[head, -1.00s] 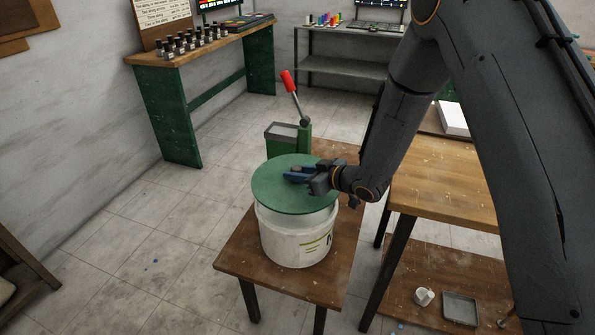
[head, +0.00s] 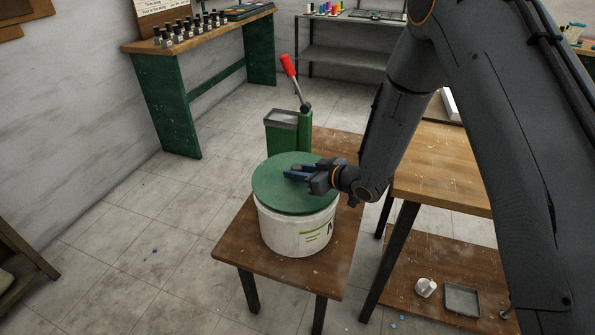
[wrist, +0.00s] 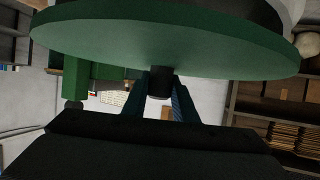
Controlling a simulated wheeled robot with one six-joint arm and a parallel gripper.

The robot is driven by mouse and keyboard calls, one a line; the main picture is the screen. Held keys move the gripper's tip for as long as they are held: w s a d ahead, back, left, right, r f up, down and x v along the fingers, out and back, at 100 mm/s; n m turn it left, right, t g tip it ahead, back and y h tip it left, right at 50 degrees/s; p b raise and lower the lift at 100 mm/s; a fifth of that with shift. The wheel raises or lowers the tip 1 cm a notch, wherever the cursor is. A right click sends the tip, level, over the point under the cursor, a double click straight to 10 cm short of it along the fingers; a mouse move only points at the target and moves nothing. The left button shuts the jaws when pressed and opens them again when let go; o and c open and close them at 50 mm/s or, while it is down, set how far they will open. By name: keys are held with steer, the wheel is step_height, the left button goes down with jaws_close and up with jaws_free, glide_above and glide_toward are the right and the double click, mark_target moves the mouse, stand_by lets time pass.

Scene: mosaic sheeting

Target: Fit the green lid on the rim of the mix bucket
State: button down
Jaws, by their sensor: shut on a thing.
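The green lid (head: 275,195) is a flat round disc lying about level over the white mix bucket (head: 285,235), and it covers the bucket's mouth. In the head view no clear gap shows between lid and rim, but I cannot tell whether it is fully seated all round. My gripper (head: 292,175) reaches in from the right, above the middle of the lid. In the wrist view my gripper (wrist: 161,95) is shut on the small dark knob (wrist: 160,82) of the lid (wrist: 170,45). The rim's far side is hidden under the lid.
The bucket stands on a low wooden table (head: 235,248). A green press with a red-handled lever (head: 290,66) stands close behind it. A taller wooden bench (head: 445,180) is at the right, with a cup (head: 426,288) and a tray (head: 462,299) on its lower shelf.

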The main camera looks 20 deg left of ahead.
steer(key=shift+f+b, duration=0.55)
steer(key=shift+f, duration=0.4)
steer(key=shift+f, duration=0.35)
steer(key=c, duration=1.4)
jaws_free()
steer(key=shift+o, duration=0.2)
steer(key=shift+r, duration=0.15)
step_height(320, 180, up, 10)
steer(key=shift+f+b, duration=0.1)
steer(key=shift+b, duration=0.7)
